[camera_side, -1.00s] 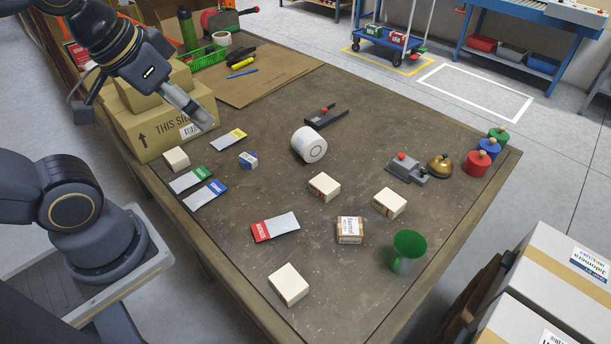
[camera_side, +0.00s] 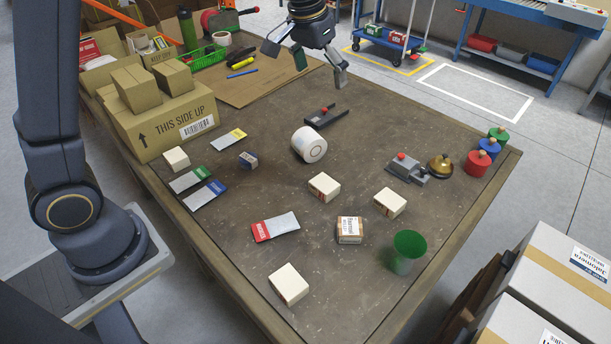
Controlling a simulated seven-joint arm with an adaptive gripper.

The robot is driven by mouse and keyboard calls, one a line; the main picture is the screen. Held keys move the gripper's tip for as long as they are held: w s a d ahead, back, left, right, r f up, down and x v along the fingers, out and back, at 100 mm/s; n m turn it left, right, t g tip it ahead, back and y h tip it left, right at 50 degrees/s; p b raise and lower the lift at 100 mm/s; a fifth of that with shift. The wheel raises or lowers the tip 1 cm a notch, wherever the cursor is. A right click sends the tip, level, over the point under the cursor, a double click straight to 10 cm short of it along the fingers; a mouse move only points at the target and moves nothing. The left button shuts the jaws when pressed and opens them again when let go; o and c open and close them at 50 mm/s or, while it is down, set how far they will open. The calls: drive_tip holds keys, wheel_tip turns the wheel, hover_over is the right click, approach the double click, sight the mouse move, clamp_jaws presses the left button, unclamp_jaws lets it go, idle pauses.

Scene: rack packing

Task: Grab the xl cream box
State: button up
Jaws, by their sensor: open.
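Several cream boxes stand apart on the brown table. The largest-looking cream box (camera_side: 289,284) is at the near edge. Two more, a middle cream box (camera_side: 324,187) and a right cream box (camera_side: 389,202), lie near the table's centre. A small cream box (camera_side: 177,159) stands at the left by the cardboard carton. No readable size label shows on them, so I cannot tell for sure which is the xl one. My gripper (camera_side: 322,68) is open and empty, raised above the far part of the table, well away from all the cream boxes.
A white tape roll (camera_side: 309,145), a printed box (camera_side: 350,230), a red packet (camera_side: 276,227) and a green cup (camera_side: 408,252) stand among the boxes. A bell (camera_side: 440,165) and coloured weights (camera_side: 478,163) are at the right. Cartons (camera_side: 165,124) crowd the left.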

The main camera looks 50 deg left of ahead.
drive_tip(key=w+d+f+g, duration=0.1)
drive_tip(key=w+f+g, duration=0.15)
drive_tip(key=f, duration=0.65)
hover_over(325, 183)
drive_tip(key=shift+g, duration=0.25)
wheel_tip(325, 183, down, 18)
drive_tip(key=shift+w+d+f, duration=0.1)
drive_tip(key=f, duration=0.5)
drive_tip(key=shift+a+f, duration=0.2)
drive_tip(key=shift+f, duration=0.1)
drive_tip(key=shift+c, duration=0.3)
drive_tip(key=c, duration=1.2)
